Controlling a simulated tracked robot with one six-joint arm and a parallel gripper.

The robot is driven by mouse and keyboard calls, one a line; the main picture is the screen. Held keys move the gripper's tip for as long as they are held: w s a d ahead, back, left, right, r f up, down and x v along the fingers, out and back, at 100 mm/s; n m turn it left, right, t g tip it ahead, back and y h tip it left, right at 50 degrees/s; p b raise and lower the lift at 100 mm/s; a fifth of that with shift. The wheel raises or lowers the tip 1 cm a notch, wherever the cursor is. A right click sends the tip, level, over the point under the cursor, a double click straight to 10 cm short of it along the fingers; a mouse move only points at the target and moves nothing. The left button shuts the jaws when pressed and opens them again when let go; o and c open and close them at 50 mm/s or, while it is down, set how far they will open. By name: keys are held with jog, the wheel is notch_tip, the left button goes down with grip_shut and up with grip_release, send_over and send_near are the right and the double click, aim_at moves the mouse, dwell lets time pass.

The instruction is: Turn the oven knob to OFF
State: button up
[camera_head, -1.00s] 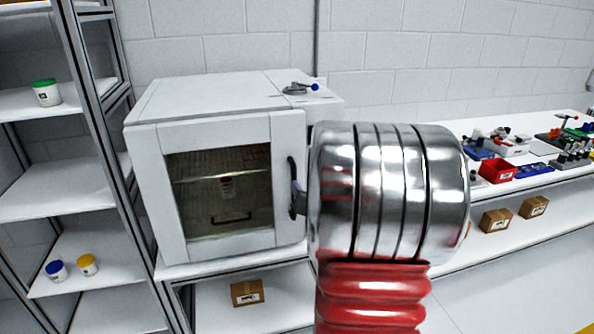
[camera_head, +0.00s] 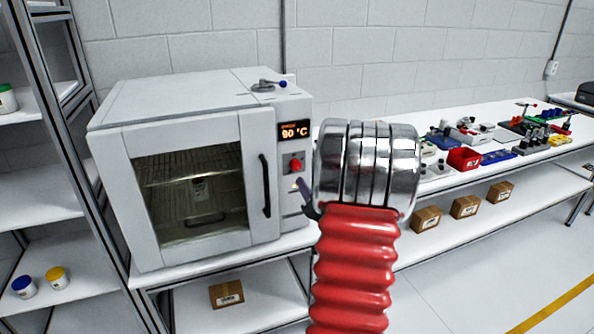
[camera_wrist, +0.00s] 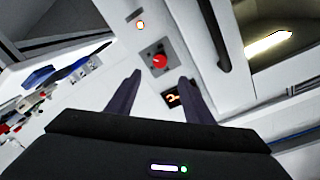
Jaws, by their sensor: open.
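The oven (camera_head: 150,113) is a white box with a glass door, standing on a bench. Its red knob (camera_head: 294,165) sits on the right-hand front panel, below a display (camera_head: 291,131) reading about 90 °C. The wrist view shows the knob (camera_wrist: 159,61) ahead of and between the two dark fingers of my gripper (camera_wrist: 160,85), apart from them. The fingers are spread and empty. In the head view one finger of my gripper (camera_head: 304,188) shows just below and right of the knob; my silver and red arm hides the rest. I cannot read the knob's markings.
The black door handle (camera_head: 265,186) is left of the knob. A small lit light (camera_wrist: 140,25) is on the panel. A bench with a red bin (camera_head: 464,159) and several parts stands at right. Shelves with jars are at left.

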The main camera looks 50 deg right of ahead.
aim_at(296, 167)
jog(key=x, duration=1.3)
jog(key=shift+w+a, duration=0.1)
